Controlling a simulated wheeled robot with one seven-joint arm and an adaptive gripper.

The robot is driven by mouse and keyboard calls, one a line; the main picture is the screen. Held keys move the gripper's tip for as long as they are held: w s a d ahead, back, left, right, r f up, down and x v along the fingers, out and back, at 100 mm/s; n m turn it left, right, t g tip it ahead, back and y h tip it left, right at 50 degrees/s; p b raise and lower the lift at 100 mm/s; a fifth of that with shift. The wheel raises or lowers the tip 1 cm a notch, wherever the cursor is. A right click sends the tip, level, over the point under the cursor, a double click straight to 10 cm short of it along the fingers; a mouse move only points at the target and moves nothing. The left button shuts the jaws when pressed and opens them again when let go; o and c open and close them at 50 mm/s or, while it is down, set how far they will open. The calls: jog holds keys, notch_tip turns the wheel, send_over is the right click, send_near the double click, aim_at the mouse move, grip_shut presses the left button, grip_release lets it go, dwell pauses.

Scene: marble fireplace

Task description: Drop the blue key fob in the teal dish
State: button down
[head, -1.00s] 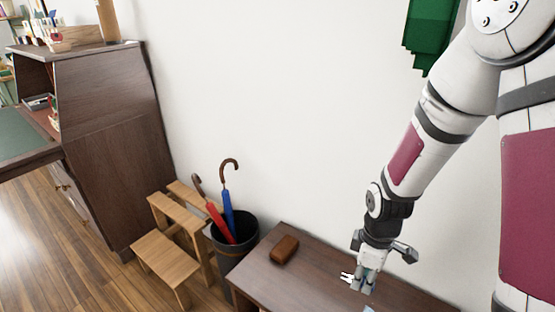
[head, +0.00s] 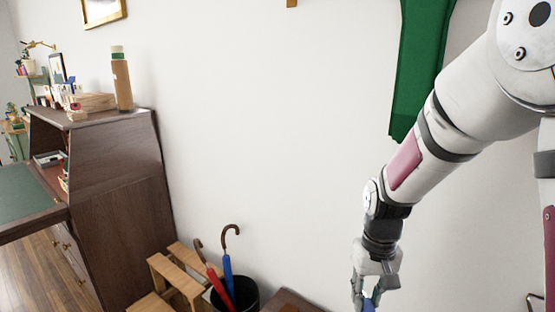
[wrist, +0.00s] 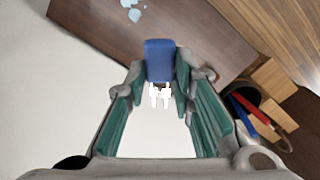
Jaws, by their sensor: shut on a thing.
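The blue key fob (wrist: 160,58) is between the fingertips of my gripper (wrist: 160,78) in the wrist view, with white keys hanging by it. The gripper is shut on the fob and holds it in front of a dark wooden table top.
A black bin with red and blue umbrellas (head: 245,292) stands beside a wooden step stool (head: 178,272). A dark desk (head: 120,200) is at left. A green cloth (head: 420,65) hangs on the wall.

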aim_at(367, 304)
jog(key=r+p, duration=0.2)
jog(key=p, duration=0.1)
jog(key=r+p, duration=0.2)
jog(key=p, duration=0.1)
jog(key=shift+s, duration=0.4)
jog(key=r+p, duration=0.1)
jog(key=p, duration=0.1)
jog(key=s+r+p, duration=0.1)
jog(key=p, duration=0.1)
jog(key=shift+p, duration=0.3)
jog(key=s+r+p, duration=0.1)
jog(key=p, duration=0.2)
jog(key=shift+r, duration=0.25)
